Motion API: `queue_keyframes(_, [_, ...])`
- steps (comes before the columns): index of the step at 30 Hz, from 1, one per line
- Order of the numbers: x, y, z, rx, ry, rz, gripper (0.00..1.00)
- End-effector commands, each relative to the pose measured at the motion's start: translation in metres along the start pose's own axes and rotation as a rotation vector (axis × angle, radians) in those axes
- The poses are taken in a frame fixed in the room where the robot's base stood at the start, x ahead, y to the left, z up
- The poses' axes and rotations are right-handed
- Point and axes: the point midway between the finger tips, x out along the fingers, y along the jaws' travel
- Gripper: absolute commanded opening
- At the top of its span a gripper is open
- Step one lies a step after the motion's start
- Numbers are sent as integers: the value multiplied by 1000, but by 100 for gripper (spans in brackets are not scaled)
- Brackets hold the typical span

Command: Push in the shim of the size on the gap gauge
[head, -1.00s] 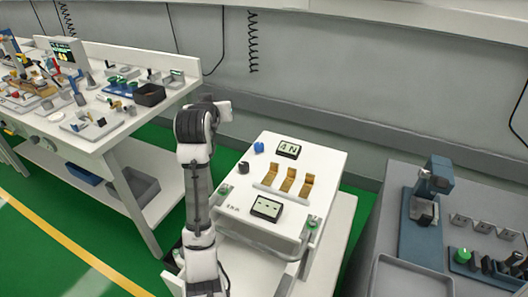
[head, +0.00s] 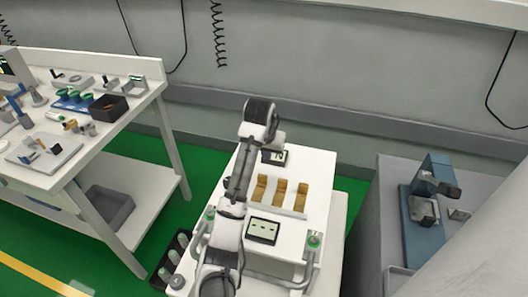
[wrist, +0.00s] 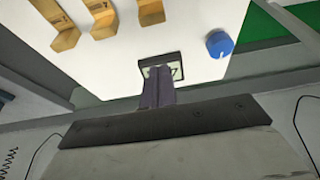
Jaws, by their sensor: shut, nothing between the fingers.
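Three brass shims stand in a row on the white cart top (head: 318,172): left (head: 259,188), middle (head: 280,193) and right (head: 300,197). They also show at the top left of the wrist view (wrist: 100,15). A small dark display (head: 275,157) is behind them, partly hidden by my arm; the wrist view shows part of a digit like a 4 on it (wrist: 174,72). A second display (head: 263,230) in front of the shims shows dashes. I cannot tell which is the gap gauge. My gripper (wrist: 158,88) is shut and empty, in line with the rear display, apart from the shims.
A blue knob (wrist: 219,44) sits beside the rear display. A green-topped post (head: 314,240) stands at the cart's front right corner. A white workbench (head: 140,115) with a black bin (head: 108,107) is at left. A grey bench with a blue device (head: 421,213) is at right.

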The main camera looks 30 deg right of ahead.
Motion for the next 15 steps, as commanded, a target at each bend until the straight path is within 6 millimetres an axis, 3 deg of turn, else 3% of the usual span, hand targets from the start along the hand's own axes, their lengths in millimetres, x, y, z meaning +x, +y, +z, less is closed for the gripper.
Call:
queue_keyframes(8, [57,-1,0,-3,-4,-1,0])
queue_keyframes(15, [45,-2,28,-2,2,0,0])
